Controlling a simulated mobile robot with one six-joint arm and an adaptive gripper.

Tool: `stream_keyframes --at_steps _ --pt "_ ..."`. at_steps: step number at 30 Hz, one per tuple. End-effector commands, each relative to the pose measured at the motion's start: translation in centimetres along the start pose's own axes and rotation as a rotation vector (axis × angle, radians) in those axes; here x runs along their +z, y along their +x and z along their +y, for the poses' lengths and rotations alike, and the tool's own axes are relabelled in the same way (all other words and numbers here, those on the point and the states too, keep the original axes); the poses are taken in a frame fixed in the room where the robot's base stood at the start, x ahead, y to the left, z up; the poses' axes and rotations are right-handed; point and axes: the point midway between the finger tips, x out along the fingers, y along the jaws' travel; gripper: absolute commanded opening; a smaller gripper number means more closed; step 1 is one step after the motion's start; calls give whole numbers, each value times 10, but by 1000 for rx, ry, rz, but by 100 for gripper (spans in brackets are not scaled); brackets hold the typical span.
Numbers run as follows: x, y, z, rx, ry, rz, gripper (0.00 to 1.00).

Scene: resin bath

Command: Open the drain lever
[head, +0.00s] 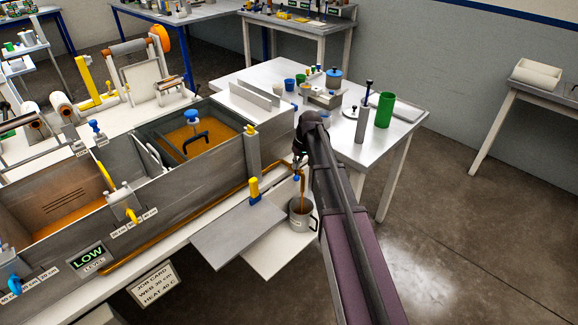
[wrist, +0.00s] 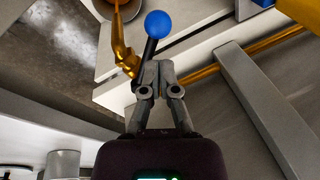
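The drain lever has a black stem and a blue ball knob (wrist: 158,24), seen in the wrist view beside the golden-brown drain spout (wrist: 121,55). My gripper (wrist: 159,66) has its two grey fingers together, with the stem passing close along their left side; contact is hard to tell. In the head view my gripper (head: 300,155) points down at the near right end of the bath (head: 190,190), and it hides most of the lever. A brown stream (head: 302,187) runs from the spout into a grey mug (head: 302,213).
The mug stands close to my arm on a white shelf. A side table (head: 345,148) with cups and a green cylinder (head: 385,110) stands behind. The floor at right is clear.

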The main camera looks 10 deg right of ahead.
Motion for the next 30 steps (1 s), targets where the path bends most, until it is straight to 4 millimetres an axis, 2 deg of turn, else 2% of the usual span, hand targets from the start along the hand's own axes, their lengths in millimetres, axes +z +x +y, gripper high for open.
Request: stream_keyframes --at_steps 1,18,24,30 --pt "-2 -10 -4 -6 -61 7 0" --pt "-19 -62 -37 -33 -836 106 0" --pt "-22 -69 -42 -30 -978 129 0" --pt "-23 -69 -43 -29 -1008 133 0"
